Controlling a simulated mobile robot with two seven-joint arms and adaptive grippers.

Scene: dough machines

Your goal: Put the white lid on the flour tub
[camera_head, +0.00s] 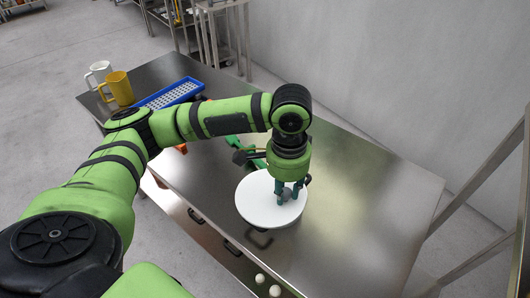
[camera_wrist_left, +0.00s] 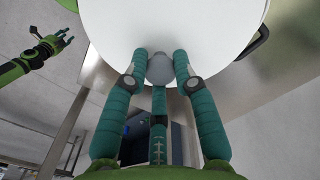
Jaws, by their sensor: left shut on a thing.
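The white lid (camera_head: 252,203) is a round flat disc near the table's front edge in the head view. My left gripper (camera_head: 291,190) comes down on it from above. In the left wrist view the lid (camera_wrist_left: 200,22) fills the top, and the left gripper's fingers (camera_wrist_left: 160,78) are closed around its grey knob (camera_wrist_left: 161,66). I cannot tell how high the lid is above what lies below it. The flour tub is not clearly visible. My right gripper (camera_wrist_left: 56,42) shows small in the left wrist view, with its fingers spread and empty.
The steel table (camera_head: 345,190) is bare to the right of the lid. A blue tray (camera_head: 172,94), a yellow mug (camera_head: 118,88) and a white mug (camera_head: 100,72) stand at the far left. A green object (camera_head: 240,145) lies partly behind my left arm.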

